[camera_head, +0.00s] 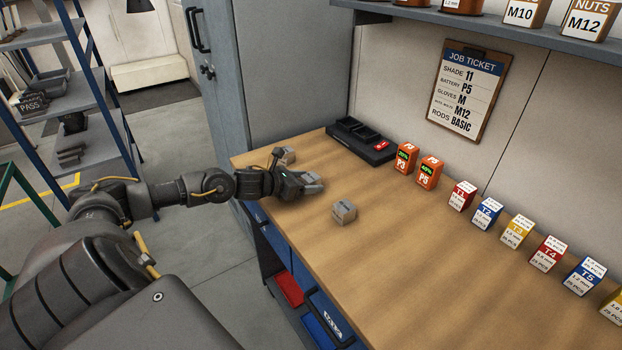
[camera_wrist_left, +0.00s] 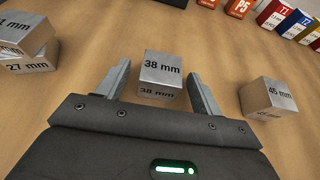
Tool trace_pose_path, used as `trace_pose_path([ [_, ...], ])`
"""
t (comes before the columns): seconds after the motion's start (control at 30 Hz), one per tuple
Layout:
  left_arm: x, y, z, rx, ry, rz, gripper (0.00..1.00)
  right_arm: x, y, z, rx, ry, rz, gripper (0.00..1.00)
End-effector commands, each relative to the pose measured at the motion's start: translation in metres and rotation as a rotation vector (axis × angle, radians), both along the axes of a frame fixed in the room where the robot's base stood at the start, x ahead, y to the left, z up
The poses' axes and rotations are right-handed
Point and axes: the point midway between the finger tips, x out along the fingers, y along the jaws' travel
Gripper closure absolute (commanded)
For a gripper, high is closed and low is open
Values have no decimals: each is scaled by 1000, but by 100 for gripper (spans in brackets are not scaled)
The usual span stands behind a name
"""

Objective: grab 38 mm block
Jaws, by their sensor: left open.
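The 38 mm block (camera_wrist_left: 160,77) is a grey metal cube with its size printed on the top and front faces. In the left wrist view it sits on the wooden bench between the two fingers of my left gripper (camera_wrist_left: 161,88). The fingers are open, with a gap visible on each side of the block. In the head view my left gripper (camera_head: 312,184) is low over the bench's near left part, and it hides the 38 mm block there. My right gripper is in neither view.
A 45 mm block (camera_wrist_left: 268,98) stands to the right; it also shows in the head view (camera_head: 344,211). Other blocks, one marked 27 mm (camera_wrist_left: 28,62), are at left. A black tray (camera_head: 361,141), orange batteries (camera_head: 428,172) and small boxes (camera_head: 487,212) line the back.

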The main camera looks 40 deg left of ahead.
Motion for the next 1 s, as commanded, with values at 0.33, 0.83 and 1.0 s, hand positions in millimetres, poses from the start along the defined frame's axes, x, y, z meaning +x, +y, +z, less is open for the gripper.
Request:
trace_pose_path([
  [0.33,17,-4,-7,1,0,0,34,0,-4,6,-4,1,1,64],
  [0.83,17,-4,-7,1,0,0,88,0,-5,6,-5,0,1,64],
  [1.0,17,-4,-6,0,-2,0,88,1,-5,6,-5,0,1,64],
])
